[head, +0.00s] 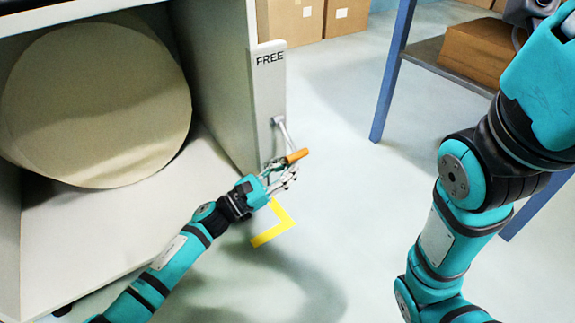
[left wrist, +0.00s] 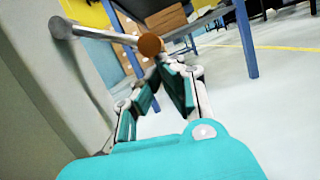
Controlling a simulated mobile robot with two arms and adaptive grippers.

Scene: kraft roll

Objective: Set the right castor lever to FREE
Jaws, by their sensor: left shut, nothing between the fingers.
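The castor lever is a grey rod (head: 286,134) with an orange-brown grip (head: 297,156). It comes out of a pale plate (head: 266,95) marked FREE at the top, on the cabinet's right side. The rod slants downward, with the grip well below the FREE mark. My left gripper (head: 284,178) is shut and empty, just below the grip. In the left wrist view, the round end of the grip (left wrist: 150,45) shows right above my fingertips (left wrist: 165,68); I cannot tell whether they touch. The plate's lower markings are hard to make out. My right gripper is out of view.
The cabinet holds a large pale roll (head: 95,105) at left. A yellow corner mark (head: 275,228) lies on the floor near my left gripper. A blue-legged rack (head: 393,70) with a cardboard box (head: 480,52) stands at right. Open floor lies between cabinet and rack.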

